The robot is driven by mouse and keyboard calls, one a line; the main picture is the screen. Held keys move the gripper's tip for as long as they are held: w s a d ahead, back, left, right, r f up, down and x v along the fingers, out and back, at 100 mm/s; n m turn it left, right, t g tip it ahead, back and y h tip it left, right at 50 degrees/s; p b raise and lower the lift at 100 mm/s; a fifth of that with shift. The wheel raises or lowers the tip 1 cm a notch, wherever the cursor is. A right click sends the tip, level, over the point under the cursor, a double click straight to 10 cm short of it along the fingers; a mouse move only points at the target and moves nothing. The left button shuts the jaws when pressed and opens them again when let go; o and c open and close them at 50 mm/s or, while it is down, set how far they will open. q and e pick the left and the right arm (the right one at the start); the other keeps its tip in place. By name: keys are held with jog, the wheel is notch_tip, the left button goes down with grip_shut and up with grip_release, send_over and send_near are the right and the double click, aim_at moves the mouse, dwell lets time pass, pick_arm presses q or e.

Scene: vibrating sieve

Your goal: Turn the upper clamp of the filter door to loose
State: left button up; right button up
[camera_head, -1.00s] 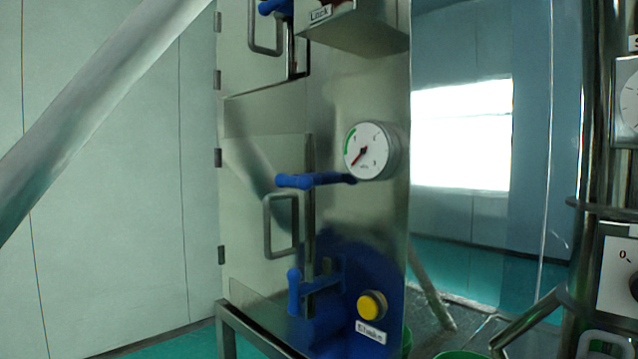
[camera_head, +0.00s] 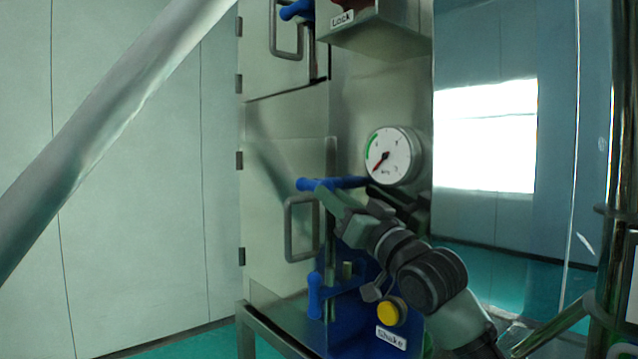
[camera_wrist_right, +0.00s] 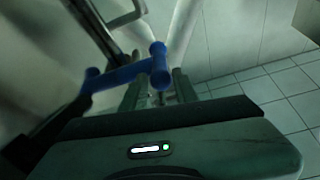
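The lower steel door (camera_head: 275,160) has two blue T-shaped clamps along its right edge. The upper clamp (camera_head: 312,184) has its arm pointing right, under the gauge, and its blue grip at the left end. The lower clamp (camera_head: 315,298) is near the door's bottom. My right gripper (camera_head: 328,200) reaches up from the lower right, just under the upper clamp's grip. In the right wrist view its fingers (camera_wrist_right: 158,92) are apart, with the blue grip (camera_wrist_right: 159,66) in front of the gap; contact cannot be told. My left gripper is not in view.
A grey door handle (camera_head: 290,230) stands left of my right gripper. A round gauge (camera_head: 392,155) is just above it, and a yellow button (camera_head: 391,311) below. A slanted pipe (camera_head: 120,100) crosses the upper left. A box labelled Lock (camera_head: 380,25) juts out above.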

aim_at(303, 184)
jog(key=p+x, duration=0.1)
jog(key=x, duration=0.4)
jog(key=shift+w+a, duration=0.15)
grip_shut()
jog(key=shift+f, duration=0.1)
